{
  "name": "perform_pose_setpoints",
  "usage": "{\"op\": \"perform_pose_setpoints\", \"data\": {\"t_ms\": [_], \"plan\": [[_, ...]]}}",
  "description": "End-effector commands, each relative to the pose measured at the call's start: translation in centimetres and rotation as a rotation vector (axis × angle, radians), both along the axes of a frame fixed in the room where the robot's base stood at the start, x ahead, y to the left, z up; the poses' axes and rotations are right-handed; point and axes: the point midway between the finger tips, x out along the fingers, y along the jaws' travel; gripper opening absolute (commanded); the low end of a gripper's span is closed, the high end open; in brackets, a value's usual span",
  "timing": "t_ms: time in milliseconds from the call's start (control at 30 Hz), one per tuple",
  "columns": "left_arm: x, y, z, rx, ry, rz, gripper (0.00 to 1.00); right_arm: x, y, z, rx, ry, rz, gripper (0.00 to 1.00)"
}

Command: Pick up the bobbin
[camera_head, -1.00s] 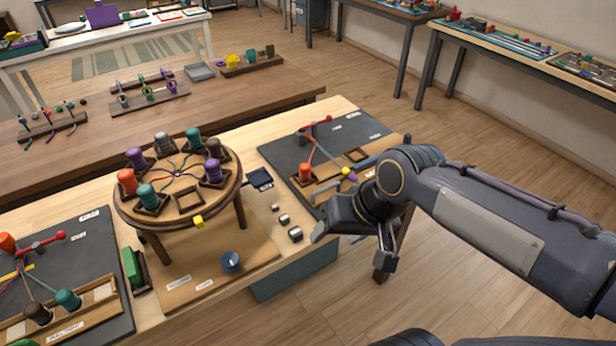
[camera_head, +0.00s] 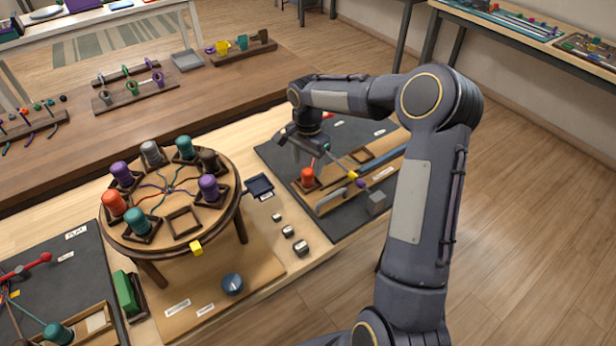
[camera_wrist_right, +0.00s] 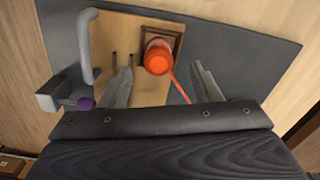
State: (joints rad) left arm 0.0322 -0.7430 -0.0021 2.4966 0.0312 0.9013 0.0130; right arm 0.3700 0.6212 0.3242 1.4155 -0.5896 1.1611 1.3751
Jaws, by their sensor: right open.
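An orange bobbin (camera_head: 307,178) stands in a brown square holder on the dark right mat (camera_head: 276,156), with a red cord running up from it. My right gripper (camera_head: 300,150) hangs just above and behind it in the head view. In the right wrist view the orange bobbin (camera_wrist_right: 157,58) shows ahead of the gap between the two open fingers of the right gripper (camera_wrist_right: 163,75), apart from both; the red cord passes near the right finger. My left gripper is not in view.
A round wooden stand (camera_head: 168,232) holds several coloured bobbins around its rim, with one empty square holder (camera_head: 183,222). A grey handle (camera_wrist_right: 88,45) and a purple ball (camera_wrist_right: 86,103) are left of the bobbin in the wrist view. Small metal blocks (camera_head: 289,232) lie left of the mat.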

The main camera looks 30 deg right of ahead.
Motion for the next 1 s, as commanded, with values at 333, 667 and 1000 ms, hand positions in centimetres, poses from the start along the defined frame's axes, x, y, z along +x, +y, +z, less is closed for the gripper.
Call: {"op": "perform_pose_setpoints", "data": {"t_ms": [333,667,1000], "plan": [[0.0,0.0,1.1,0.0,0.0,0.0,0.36,-0.2,0.1,-4.3,0.001,0.0,0.001,0.57],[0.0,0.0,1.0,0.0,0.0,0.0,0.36,-0.2,0.1,-4.5,0.0,-0.001,0.001,0.45],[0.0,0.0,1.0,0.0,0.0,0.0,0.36,-0.2,0.1,-4.5,0.0,-0.001,0.001,0.08]]}}
